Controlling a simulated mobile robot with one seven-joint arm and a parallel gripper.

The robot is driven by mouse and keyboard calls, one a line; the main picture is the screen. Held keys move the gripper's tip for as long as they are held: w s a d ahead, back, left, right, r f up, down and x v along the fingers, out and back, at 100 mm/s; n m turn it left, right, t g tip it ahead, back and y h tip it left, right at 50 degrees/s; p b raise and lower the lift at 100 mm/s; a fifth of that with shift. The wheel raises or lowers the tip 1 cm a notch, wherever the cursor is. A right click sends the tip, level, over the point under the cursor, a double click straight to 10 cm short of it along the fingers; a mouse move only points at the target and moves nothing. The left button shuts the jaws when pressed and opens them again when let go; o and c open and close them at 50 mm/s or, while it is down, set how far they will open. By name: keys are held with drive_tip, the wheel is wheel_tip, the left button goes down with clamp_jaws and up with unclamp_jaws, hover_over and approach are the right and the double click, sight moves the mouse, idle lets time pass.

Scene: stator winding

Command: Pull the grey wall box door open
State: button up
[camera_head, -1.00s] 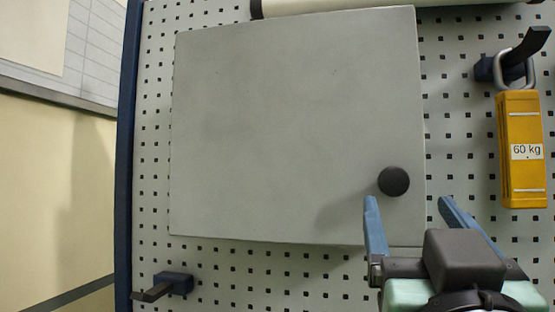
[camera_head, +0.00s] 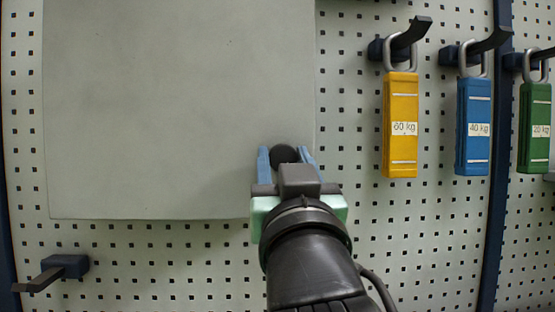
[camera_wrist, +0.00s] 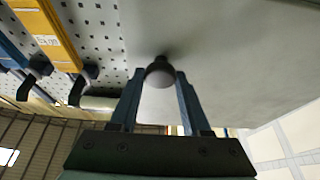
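The grey wall box door (camera_head: 180,110) fills the left and middle of the head view and looks shut; it also shows in the wrist view (camera_wrist: 250,60). Its round black knob (camera_head: 284,153) is near the lower right corner. My gripper (camera_head: 285,150) has its two blue fingers on either side of the knob. In the wrist view the knob (camera_wrist: 160,74) sits between the fingertips, with narrow gaps at its sides, so my gripper looks open around it. Contact with the knob is not clear.
A yellow 60 kg block (camera_head: 401,145), a blue 40 kg block (camera_head: 473,150) and a green 20 kg block (camera_head: 534,150) hang from hooks on the pegboard (camera_head: 350,220) at right. An empty dark hook (camera_head: 62,267) juts out at lower left.

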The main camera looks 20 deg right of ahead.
clamp_jaws()
idle(1.0)
